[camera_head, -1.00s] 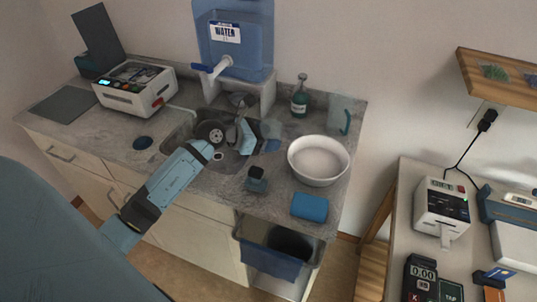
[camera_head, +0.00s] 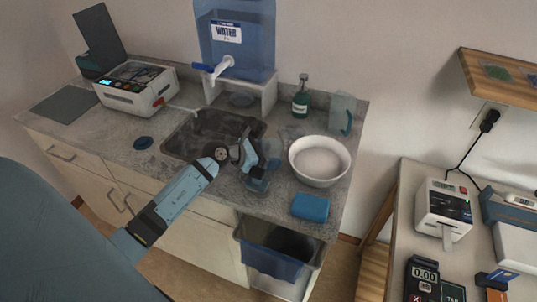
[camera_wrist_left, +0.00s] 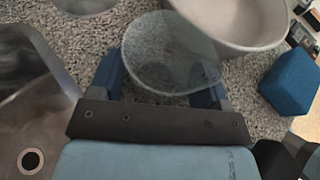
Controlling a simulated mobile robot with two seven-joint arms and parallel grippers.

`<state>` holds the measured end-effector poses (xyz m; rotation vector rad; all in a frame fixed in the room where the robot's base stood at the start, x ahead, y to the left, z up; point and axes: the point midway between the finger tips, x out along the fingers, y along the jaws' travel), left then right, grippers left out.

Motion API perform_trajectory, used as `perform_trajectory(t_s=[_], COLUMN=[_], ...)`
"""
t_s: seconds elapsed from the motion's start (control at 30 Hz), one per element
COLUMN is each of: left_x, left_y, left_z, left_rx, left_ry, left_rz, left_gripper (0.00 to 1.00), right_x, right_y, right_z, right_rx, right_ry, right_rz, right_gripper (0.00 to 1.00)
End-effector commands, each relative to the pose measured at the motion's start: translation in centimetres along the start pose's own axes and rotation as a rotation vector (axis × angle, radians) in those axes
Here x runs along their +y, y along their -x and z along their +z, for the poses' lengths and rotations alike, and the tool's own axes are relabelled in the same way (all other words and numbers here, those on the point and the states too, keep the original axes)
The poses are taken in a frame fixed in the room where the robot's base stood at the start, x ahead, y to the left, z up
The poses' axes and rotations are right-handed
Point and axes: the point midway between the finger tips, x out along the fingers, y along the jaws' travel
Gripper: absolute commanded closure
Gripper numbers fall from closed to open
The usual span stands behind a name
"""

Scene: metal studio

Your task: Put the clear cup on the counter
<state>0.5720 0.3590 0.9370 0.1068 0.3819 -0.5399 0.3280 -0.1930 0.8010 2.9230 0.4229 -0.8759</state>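The clear cup (camera_wrist_left: 165,72) is see-through and stands out mainly by its round rim in the left wrist view. It sits between the two blue fingers of my left gripper (camera_wrist_left: 162,88), which appear closed on its sides. In the head view my left gripper (camera_head: 262,160) is over the counter (camera_head: 225,182), between the sink and the white bowl, and the cup is only faint there. Whether the cup's base touches the counter cannot be told. My right gripper is out of view.
The white bowl (camera_head: 318,162) stands close right of the gripper, with a blue sponge (camera_head: 310,207) in front. The sink (camera_head: 190,140) is to the left. A green bottle (camera_head: 300,98) and a pitcher (camera_head: 341,110) stand behind. A blue bin (camera_head: 270,255) is below.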

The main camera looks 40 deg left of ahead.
Motion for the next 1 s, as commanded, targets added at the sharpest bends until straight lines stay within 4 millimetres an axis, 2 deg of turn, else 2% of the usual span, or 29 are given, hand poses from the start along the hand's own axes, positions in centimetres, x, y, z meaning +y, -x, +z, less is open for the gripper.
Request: perform_trajectory(t_s=[0.37,0.47,0.8,1.0], left_x=[0.0,0.0,-0.1,0.0], left_y=[0.4,1.8,8.9,11.5], left_z=[0.3,0.2,0.1,0.2], left_rx=[0.001,0.002,0.003,0.001], left_ry=[-0.001,-0.002,-0.001,0.000], left_rz=[0.000,0.001,-0.001,0.000], left_gripper=[0.27,0.27,0.27,0.27], right_x=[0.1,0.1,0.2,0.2], right_y=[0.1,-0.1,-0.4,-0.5], right_z=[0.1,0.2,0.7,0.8], right_rx=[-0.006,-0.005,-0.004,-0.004], right_ry=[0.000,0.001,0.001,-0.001], right_rz=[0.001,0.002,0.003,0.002], right_gripper=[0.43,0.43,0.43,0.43])
